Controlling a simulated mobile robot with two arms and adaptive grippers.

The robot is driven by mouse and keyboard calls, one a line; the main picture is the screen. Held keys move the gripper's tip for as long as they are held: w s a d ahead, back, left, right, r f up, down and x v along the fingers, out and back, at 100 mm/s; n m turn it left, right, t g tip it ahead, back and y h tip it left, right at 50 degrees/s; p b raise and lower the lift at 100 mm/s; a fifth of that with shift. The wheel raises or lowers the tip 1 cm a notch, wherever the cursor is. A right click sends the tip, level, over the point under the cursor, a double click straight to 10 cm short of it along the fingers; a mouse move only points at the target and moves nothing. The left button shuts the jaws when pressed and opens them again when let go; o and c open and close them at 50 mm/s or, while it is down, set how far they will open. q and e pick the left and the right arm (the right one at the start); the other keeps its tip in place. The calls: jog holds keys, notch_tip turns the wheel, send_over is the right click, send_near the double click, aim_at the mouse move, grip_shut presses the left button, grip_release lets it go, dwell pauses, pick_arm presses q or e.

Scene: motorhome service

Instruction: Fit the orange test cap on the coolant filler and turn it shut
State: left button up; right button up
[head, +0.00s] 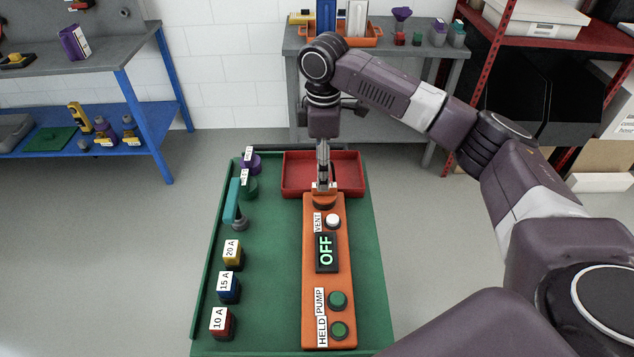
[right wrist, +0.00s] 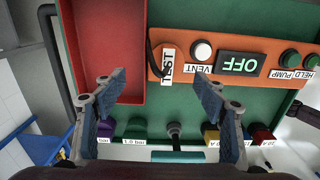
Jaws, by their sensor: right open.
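My right gripper (head: 323,186) points down over the far end of the orange tester box (head: 310,270). The tester display (head: 327,252) reads OFF. I cannot make out the coolant filler. My left gripper is out of view.
The green tray (head: 270,320) holds a red bin (head: 350,160), purple (head: 252,163) and green (head: 248,187) caps, a teal-handled tool (head: 231,200) and several coloured fuses (head: 228,288). A blue-legged bench (head: 127,80), grey table (head: 440,62) and red shelf (head: 480,100) stand behind. Floor shows left.

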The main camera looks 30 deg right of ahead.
aim_at(324, 193)
jog(key=f, duration=0.1)
jog(key=s+f+p, duration=0.1)
jog(key=f, duration=0.1)
jog(key=shift+s+f+p, duration=0.3)
jog(key=shift+s+f, duration=0.05)
jog(key=shift+w+f, duration=0.2)
jog(key=shift+f, duration=1.25)
jog(key=c, duration=1.3)
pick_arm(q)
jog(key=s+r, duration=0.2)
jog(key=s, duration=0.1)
pick_arm(e)
jog(key=shift+r, duration=0.1)
